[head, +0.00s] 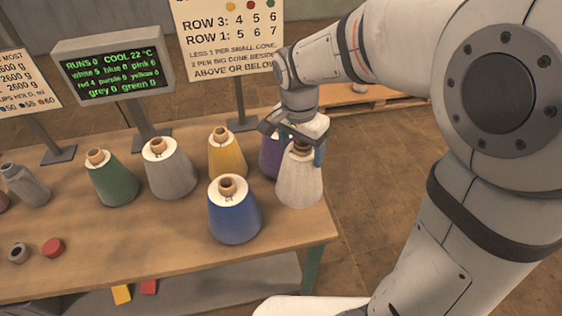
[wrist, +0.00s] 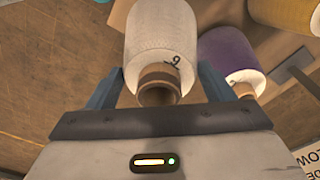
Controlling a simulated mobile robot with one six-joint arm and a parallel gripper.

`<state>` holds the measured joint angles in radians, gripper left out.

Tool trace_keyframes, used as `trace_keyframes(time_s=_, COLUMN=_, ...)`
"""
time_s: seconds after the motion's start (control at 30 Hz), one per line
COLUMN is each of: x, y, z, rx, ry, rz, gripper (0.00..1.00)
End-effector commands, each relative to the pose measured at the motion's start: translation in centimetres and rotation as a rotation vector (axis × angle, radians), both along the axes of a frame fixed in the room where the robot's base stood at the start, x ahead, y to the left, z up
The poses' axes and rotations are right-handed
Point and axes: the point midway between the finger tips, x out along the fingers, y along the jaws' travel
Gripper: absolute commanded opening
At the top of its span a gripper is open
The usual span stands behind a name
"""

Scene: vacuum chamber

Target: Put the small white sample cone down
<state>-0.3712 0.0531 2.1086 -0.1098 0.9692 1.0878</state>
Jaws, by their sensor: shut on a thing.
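The small white sample cone (head: 299,182) is at the right end of the table (head: 135,235), upright or nearly so. Its brown tube top points toward my gripper (head: 300,140). My gripper is shut on the cone near its top, with one blue-grey finger showing on its right side. In the wrist view the white cone (wrist: 160,42) sits between the two fingers of my gripper (wrist: 158,82), with a dark mark on its pale end. I cannot tell whether its base touches the table or hangs just above it.
A purple cone (head: 270,155) stands close behind, left of the white one, and a blue cone (head: 233,212) stands front left. Yellow (head: 226,155), grey (head: 170,172) and green (head: 112,182) cones stand farther left. The table's right edge is close. A sign (head: 232,38) stands behind.

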Motion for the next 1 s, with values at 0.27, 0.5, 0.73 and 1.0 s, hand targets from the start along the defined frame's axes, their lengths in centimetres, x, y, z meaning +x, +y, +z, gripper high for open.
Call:
trace_keyframes(time_s=0.27, x=-0.2, y=0.6, z=-4.4, rx=-0.002, ry=0.001, rz=0.015, gripper=0.36)
trace_keyframes(time_s=0.5, x=-0.3, y=0.7, z=-7.2, rx=-0.003, ry=0.004, rz=0.019, gripper=0.36)
trace_keyframes(time_s=0.73, x=-0.2, y=0.8, z=-8.6, rx=-0.001, ry=0.000, rz=0.018, gripper=0.36)
trace_keyframes(time_s=1.0, x=-0.3, y=0.8, z=-8.7, rx=-0.001, ry=0.002, rz=0.019, gripper=0.86)
